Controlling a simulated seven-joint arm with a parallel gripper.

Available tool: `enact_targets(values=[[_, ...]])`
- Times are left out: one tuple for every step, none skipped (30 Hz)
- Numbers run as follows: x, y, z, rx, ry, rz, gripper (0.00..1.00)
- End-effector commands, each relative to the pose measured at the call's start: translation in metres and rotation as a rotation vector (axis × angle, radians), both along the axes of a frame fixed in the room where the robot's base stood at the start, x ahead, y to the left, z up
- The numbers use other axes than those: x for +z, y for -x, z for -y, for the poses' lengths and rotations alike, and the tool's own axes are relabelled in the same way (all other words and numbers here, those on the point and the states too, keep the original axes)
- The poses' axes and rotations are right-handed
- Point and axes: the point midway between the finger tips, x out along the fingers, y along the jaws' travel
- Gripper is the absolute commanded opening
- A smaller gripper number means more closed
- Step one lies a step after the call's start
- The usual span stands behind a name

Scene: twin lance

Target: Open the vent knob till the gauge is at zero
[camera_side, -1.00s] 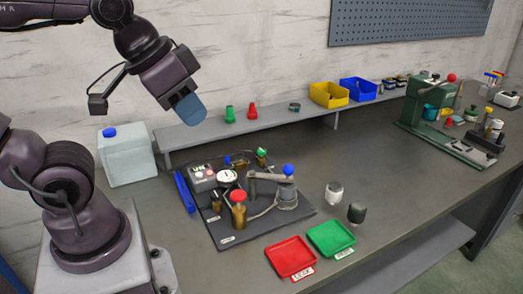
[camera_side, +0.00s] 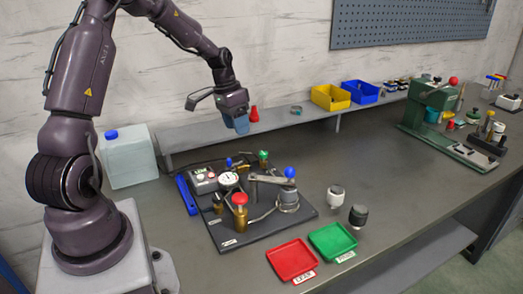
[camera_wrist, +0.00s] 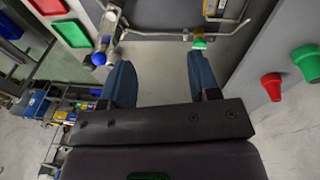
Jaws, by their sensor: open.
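The test rig is a dark plate (camera_side: 262,232) on the bench with a round white gauge (camera_side: 229,180); its needle is too small to read. A green knob (camera_side: 263,154) stands at the rig's back, a red knob (camera_side: 240,199) at its front, a small blue knob (camera_side: 229,161) at its back left. A lever with a blue ball (camera_side: 290,172) lies to the right. I cannot tell which is the vent knob. My gripper (camera_side: 240,127) is open and empty, above and behind the rig. In the wrist view, the green knob (camera_wrist: 199,42) shows near the right fingertip.
A shelf (camera_side: 190,139) runs behind the rig, with a red cone (camera_side: 254,114) close to my gripper. A blue-capped container (camera_side: 128,160) stands left. Red (camera_side: 291,258) and green (camera_side: 333,240) trays and two small canisters lie right of the rig.

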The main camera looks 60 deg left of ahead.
Motion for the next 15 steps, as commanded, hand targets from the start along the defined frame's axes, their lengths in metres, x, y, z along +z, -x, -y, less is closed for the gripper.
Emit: enact_targets(values=[[-0.014,-0.006,-0.017,-0.020,0.021,0.029,0.56],[-0.020,-0.010,-0.025,-0.043,0.026,0.050,0.56],[-0.028,-0.016,-0.036,-0.072,0.030,0.081,0.56],[-0.032,-0.020,-0.043,-0.100,0.028,0.106,0.56],[-0.035,-0.026,-0.050,-0.130,0.023,0.133,0.56],[-0.036,-0.034,-0.058,-0.178,0.008,0.171,0.56],[-0.034,-0.041,-0.061,-0.219,-0.009,0.197,0.56],[-0.030,-0.047,-0.064,-0.255,-0.029,0.220,0.56],[-0.023,-0.053,-0.069,-0.299,-0.061,0.245,0.56],[-0.020,-0.055,-0.072,-0.327,-0.079,0.257,0.56],[-0.018,-0.056,-0.074,-0.351,-0.092,0.264,0.56],[-0.018,-0.056,-0.074,-0.381,-0.102,0.270,0.56],[-0.019,-0.056,-0.073,-0.400,-0.107,0.272,0.56],[-0.019,-0.056,-0.073,-0.414,-0.111,0.274,0.56],[-0.020,-0.056,-0.073,-0.430,-0.115,0.276,0.56]])
